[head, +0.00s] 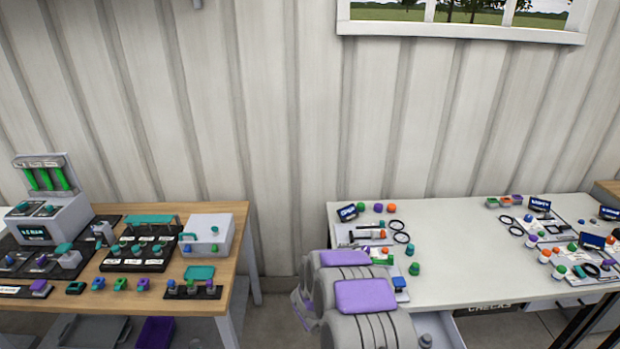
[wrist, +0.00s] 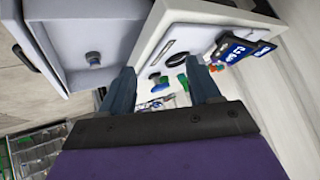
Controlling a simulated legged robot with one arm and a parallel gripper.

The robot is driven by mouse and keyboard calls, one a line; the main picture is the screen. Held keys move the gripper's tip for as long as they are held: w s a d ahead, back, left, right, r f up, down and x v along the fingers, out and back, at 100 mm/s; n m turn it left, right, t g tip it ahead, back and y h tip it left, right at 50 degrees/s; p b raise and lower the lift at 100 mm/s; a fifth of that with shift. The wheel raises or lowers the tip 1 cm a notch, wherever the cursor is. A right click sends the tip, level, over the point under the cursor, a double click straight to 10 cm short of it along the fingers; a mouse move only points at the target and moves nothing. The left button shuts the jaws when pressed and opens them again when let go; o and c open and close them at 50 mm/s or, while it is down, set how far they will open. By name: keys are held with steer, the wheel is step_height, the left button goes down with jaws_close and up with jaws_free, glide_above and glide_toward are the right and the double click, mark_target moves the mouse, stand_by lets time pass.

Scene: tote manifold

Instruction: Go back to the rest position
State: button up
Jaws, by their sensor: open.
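My gripper (wrist: 163,92) shows in the wrist view with its two dark fingers apart and nothing between them. In the head view my arm, grey with purple panels, rises at the lower middle in front of the white table (head: 440,275). The fingers cannot be made out in the head view. The arm hides part of that table's left front.
A wooden table (head: 240,225) at left holds a grey device (head: 50,215), a black rack (head: 140,250) and a white box (head: 207,235). A gap separates the two tables. The white table holds several small coloured parts, and an open drawer (head: 470,330) shows below it.

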steer(key=a+r+n+y+b, duration=0.25)
steer(key=a+r+y, duration=0.25)
steer(key=a+r, duration=0.45)
steer(key=s+a+r+n+g+y+b, duration=0.25)
steer(key=s+r+n+y, duration=0.25)
steer(key=s+r, duration=0.6)
steer(key=s+d+r+n+g+h+b, duration=0.1)
steer(key=s+d, duration=0.3)
steer(key=s, duration=0.7)
steer(key=s+d+r+n+g+h+b, duration=0.1)
steer(key=s+d, duration=0.4)
steer(key=s, duration=0.7)
steer(key=s+d+n+g+h, duration=0.2)
steer(key=s+d+g, duration=0.2)
steer(key=s, duration=0.7)
steer(key=shift+s+d+r+b, duration=0.3)
steer(key=shift+d+r+b, duration=0.1)
steer(key=shift+d, duration=0.25)
steer(key=shift+a, duration=0.25)
